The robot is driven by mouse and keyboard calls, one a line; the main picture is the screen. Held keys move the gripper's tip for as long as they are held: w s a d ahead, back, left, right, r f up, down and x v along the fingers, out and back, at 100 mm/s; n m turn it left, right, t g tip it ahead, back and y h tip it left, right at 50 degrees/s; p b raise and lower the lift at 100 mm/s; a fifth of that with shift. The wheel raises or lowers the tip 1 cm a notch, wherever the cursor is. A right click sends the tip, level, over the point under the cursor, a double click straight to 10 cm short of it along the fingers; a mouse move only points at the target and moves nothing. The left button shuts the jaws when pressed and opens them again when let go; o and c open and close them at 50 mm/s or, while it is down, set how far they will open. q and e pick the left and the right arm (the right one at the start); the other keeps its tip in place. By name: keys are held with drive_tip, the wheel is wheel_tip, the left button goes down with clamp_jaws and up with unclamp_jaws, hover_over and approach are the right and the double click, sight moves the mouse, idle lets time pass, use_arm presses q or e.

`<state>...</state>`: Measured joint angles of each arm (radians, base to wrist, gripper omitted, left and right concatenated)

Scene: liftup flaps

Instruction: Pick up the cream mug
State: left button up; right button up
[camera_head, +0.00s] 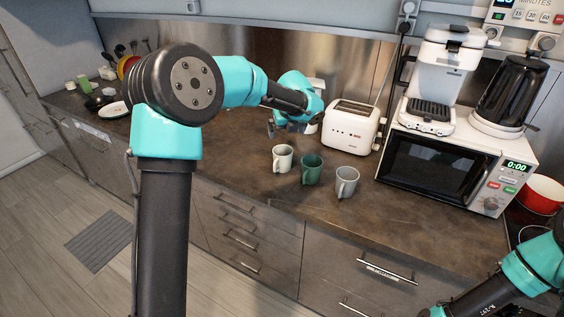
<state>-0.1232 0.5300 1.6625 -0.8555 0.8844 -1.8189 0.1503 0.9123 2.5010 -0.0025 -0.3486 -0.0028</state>
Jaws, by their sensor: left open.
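The cream mug (283,159) stands upright on the brown countertop (240,165), leftmost of three mugs in a row. A green mug (312,170) stands to its right, and a grey mug (347,182) is at the right end. My left gripper (272,130) is open and empty above and behind the cream mug, apart from it. My right arm (535,268) shows at the lower right, with its gripper out of view or too cut off to make out.
A white toaster (351,126) stands behind the mugs. A microwave (440,165) at the right carries a coffee machine (440,75) and a black kettle (508,90). A red pot (541,192) is at far right. The counter in front of the mugs is clear.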

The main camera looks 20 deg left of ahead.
use_arm(q)
approach(283, 153)
wheel_tip(283, 153, down, 3)
drive_tip(key=s, duration=0.2)
drive_tip(key=shift+w+a, duration=0.25)
drive_tip(key=shift+a, duration=0.1)
drive_tip(key=shift+w+x, duration=0.2)
drive_tip(key=shift+x, duration=2.35)
drive_tip(key=shift+d, duration=0.2)
drive_tip(key=shift+c, duration=0.5)
drive_tip(key=shift+r, duration=0.1)
drive_tip(key=c, duration=0.8)
drive_tip(key=shift+c, duration=0.2)
